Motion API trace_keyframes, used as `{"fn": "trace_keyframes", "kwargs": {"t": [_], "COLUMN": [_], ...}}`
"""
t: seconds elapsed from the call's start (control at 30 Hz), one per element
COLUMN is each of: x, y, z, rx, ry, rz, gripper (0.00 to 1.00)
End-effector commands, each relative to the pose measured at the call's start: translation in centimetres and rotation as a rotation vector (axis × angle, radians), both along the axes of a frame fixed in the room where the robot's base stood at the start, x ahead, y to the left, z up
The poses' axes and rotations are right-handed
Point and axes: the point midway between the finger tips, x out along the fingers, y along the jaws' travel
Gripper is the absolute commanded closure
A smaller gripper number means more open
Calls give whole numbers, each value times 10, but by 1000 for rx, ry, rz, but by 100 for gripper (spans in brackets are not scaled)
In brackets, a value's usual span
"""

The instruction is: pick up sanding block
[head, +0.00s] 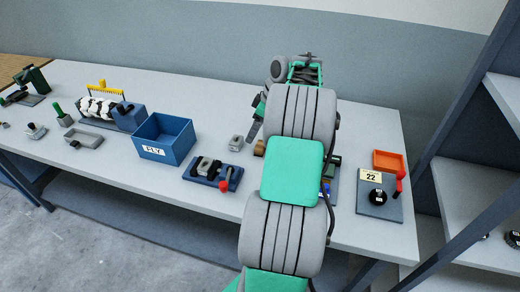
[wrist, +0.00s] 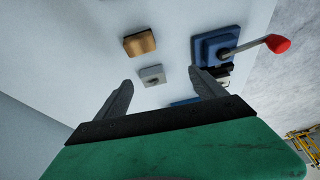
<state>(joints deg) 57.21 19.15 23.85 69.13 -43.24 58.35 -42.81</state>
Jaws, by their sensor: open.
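A tan-brown block with a darker side, which looks like the sanding block (wrist: 139,43), lies on the pale bench top in the wrist view, beyond my left fingertip. In the head view the brown block (head: 260,148) is partly hidden by my arm. My gripper (wrist: 160,77) is open, with nothing held between its fingers. A small grey block (wrist: 152,75) shows between the fingertips, on the bench below. The brown block is up and left of the grey one in the wrist view, apart from it.
A blue fixture (head: 213,172) with a red-knobbed lever stands close by; it shows by my right finger in the wrist view (wrist: 215,45). A grey board (head: 379,197) and orange tray (head: 389,162) lie right.

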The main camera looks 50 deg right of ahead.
Motion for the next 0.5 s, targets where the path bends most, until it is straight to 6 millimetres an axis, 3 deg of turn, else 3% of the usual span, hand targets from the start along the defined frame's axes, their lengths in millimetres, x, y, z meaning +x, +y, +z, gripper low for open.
{"fn": "trace_keyframes", "kwargs": {"t": [0.03, 0.13, 0.5], "x": [-12, -24, -6], "y": [-23, -43, -35], "z": [-13, -24, -69], "rx": [1, -2, -2], "ry": [-10, -26, -28], "rz": [11, 39, 48], "gripper": [20, 20, 20]}}
